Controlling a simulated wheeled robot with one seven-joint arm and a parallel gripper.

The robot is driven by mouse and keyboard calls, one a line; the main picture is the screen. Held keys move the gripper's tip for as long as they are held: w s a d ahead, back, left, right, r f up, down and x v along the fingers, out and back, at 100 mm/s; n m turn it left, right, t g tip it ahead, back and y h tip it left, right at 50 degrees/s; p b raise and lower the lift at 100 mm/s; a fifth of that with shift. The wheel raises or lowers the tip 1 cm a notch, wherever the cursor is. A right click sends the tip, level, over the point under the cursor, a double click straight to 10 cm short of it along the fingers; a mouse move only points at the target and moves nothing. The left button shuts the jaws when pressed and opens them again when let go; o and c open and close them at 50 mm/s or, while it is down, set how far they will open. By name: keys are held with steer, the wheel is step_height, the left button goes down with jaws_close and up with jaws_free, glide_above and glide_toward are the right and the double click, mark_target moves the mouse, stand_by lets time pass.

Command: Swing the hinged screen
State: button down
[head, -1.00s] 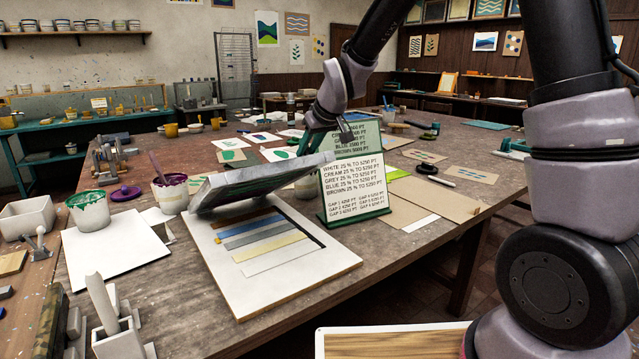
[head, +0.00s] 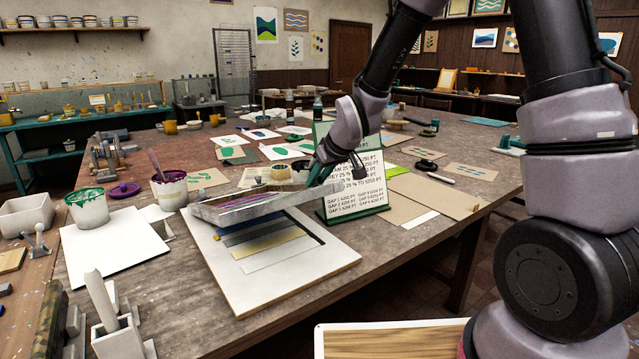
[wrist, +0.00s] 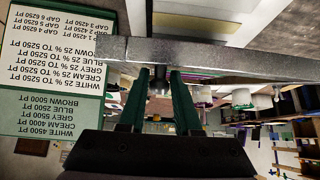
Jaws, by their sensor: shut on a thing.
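The hinged screen (head: 240,208) is a grey metal frame, held tilted low above a white board (head: 300,275) with coloured stripes. Its right side is raised clear of the board, and part of its mesh shows over the frame. My gripper (head: 316,178) is shut on the frame's right end. In the wrist view, the green fingers of my gripper (wrist: 162,78) reach the screen's grey frame bar (wrist: 215,58), which crosses the picture. The hinge itself is hard to make out.
Paint pots (head: 170,190) and a white sheet (head: 115,250) lie to the left. Brown card (head: 430,195) lies to the right. The front of the table is partly bare.

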mark_target(321, 193)
steer(key=shift+s+d+f, duration=0.25)
steer(key=shift+s+f, duration=0.1)
steer(key=shift+f, duration=0.25)
steer(key=shift+s+d+f, duration=0.1)
steer(key=shift+s+f, duration=0.05)
steer(key=shift+f, duration=0.4)
steer(key=shift+s+d+f, duration=0.1)
steer(key=shift+s+f, duration=0.05)
steer(key=shift+f, duration=0.4)
steer(key=shift+s+d+f, duration=0.3)
steer(key=shift+s+f, duration=0.15)
steer(key=shift+f, duration=1.45)
steer(key=shift+s+d+f, duration=0.3)
steer(key=shift+s+f, duration=0.15)
steer(key=shift+f, duration=1.5)
steer(key=shift+s+d+f, duration=0.3)
steer(key=shift+s+f, duration=0.15)
steer(key=shift+f, duration=1.45)
steer(key=shift+s+d+f, duration=0.1)
steer(key=shift+f, duration=0.65)
steer(key=c, duration=0.5)
jaws_free()
steer(key=shift+r, duration=0.1)
steer(key=shift+c, duration=0.2)
